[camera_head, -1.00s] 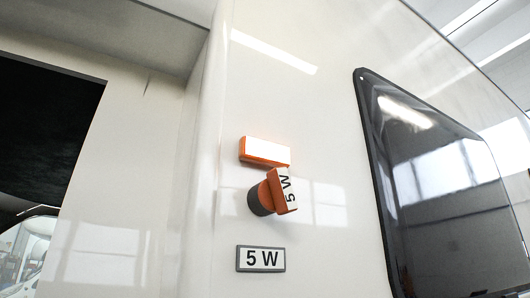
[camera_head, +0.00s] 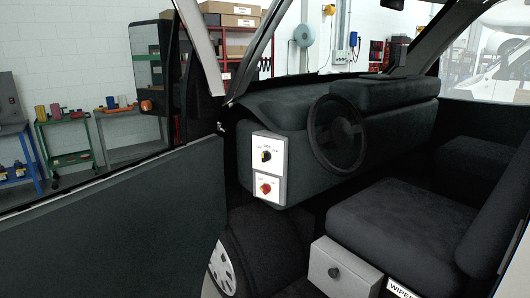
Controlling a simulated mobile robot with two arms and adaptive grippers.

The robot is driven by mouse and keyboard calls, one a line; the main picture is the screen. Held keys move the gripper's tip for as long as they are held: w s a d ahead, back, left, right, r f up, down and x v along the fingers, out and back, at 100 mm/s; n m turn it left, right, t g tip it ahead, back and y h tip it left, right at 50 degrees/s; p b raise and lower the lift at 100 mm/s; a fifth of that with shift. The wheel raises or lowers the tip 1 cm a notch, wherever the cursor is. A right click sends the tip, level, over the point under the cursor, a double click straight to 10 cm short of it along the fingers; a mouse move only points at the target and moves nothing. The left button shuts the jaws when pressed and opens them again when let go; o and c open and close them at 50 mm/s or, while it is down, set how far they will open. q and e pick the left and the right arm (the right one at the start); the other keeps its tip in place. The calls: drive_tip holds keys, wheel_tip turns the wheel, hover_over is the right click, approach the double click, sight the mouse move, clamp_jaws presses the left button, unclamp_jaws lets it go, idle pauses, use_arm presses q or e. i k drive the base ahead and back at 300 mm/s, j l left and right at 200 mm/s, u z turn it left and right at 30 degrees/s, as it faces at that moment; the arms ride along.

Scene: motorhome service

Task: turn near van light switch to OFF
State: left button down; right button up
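A white switch panel (camera_head: 281,147) is fixed at the left end of the dark dashboard, inside the open cab door. Its upper half has a black rotary knob (camera_head: 266,156) with a yellowish mark. Its lower half has a red rotary knob (camera_head: 265,188). The small print around both knobs is too small to read, so I cannot tell which is the light switch or which way it is set. Neither of my grippers is in view.
The dark door panel (camera_head: 120,225) spans the left foreground. A steering wheel (camera_head: 337,134) is right of the panel, above a dark seat (camera_head: 395,225). A grey box with a knob (camera_head: 340,270) is below the seat. Workshop carts (camera_head: 65,148) stand behind at left.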

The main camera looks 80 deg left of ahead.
sight(266, 156)
drive_tip(key=u, duration=2.5)
